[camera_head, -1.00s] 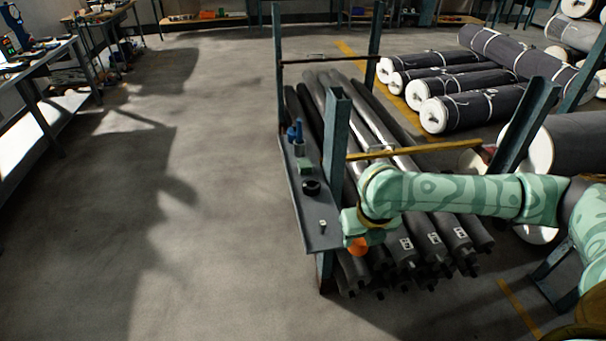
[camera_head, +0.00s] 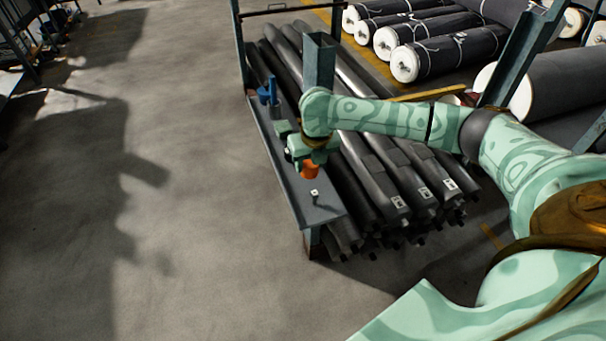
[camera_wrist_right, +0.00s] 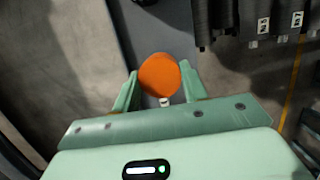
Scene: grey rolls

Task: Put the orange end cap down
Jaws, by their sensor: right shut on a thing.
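The orange end cap (camera_head: 310,171) is held by my right gripper (camera_head: 306,163) over the narrow grey shelf (camera_head: 318,214) on the side of the rack. In the right wrist view the orange cap (camera_wrist_right: 159,76) sits between the two green fingers of the right gripper (camera_wrist_right: 158,88), which is shut on it. The shelf (camera_wrist_right: 160,35) lies behind the cap in that view. I cannot tell whether the cap touches the shelf. My left gripper is not in view.
A small white-topped item (camera_head: 314,194) stands on the shelf near its front end. A blue item (camera_head: 268,92) stands further back. A rack post (camera_head: 319,62) rises beside the shelf. Dark rolls (camera_head: 375,165) lie to the right. The floor at left is clear.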

